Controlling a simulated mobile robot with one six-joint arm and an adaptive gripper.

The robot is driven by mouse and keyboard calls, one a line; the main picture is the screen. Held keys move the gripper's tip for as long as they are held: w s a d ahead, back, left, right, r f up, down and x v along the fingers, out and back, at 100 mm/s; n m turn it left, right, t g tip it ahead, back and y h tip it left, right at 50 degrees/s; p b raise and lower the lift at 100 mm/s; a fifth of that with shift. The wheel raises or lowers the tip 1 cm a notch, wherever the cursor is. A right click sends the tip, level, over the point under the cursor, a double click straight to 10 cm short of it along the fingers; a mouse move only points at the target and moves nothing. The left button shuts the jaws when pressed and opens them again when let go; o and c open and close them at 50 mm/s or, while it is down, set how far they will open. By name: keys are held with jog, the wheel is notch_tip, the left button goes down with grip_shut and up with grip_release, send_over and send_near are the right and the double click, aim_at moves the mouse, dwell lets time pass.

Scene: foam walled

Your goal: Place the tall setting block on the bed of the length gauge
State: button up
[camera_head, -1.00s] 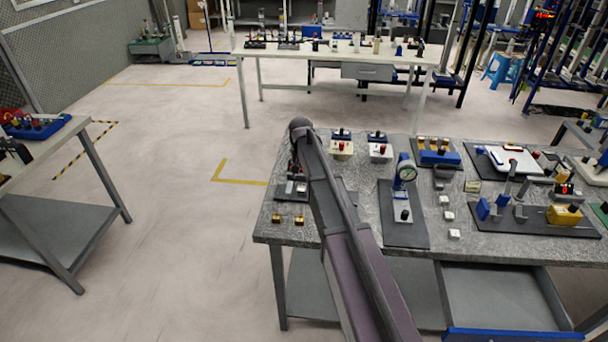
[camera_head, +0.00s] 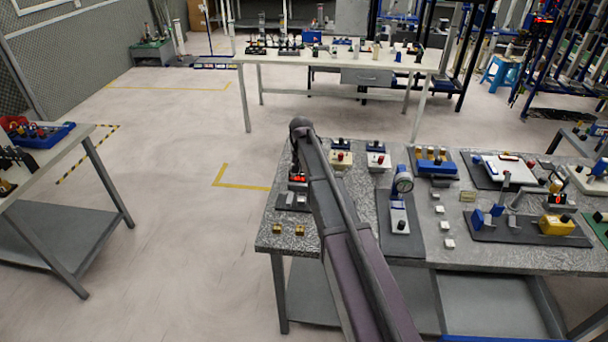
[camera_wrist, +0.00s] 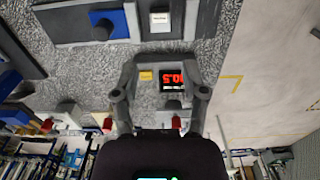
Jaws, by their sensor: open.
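My gripper (camera_wrist: 158,94) shows in the wrist view with its two fingers apart and nothing between the tips. A grey unit with a red lit display (camera_wrist: 173,79) and a yellow label lies beyond the fingers, upside down in this view. In the head view a small red-display instrument (camera_head: 297,178) stands at the table's left, partly behind my arm. I cannot tell whether it is the length gauge. Another instrument with a long dark bed (camera_head: 520,227), blue posts and a yellow block stands at right.
A dial gauge stand (camera_head: 401,190) is on a dark mat mid-table. Several small pale blocks or tags lie right of it. Red-knobbed boxes (camera_head: 340,160) stand behind. Floor left of the table is clear.

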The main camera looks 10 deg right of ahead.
dwell(0.4)
jog(key=s+n, duration=0.3)
jog(key=s, duration=2.6)
jog(key=shift+d+n, duration=0.3)
jog(key=shift+d, duration=0.15)
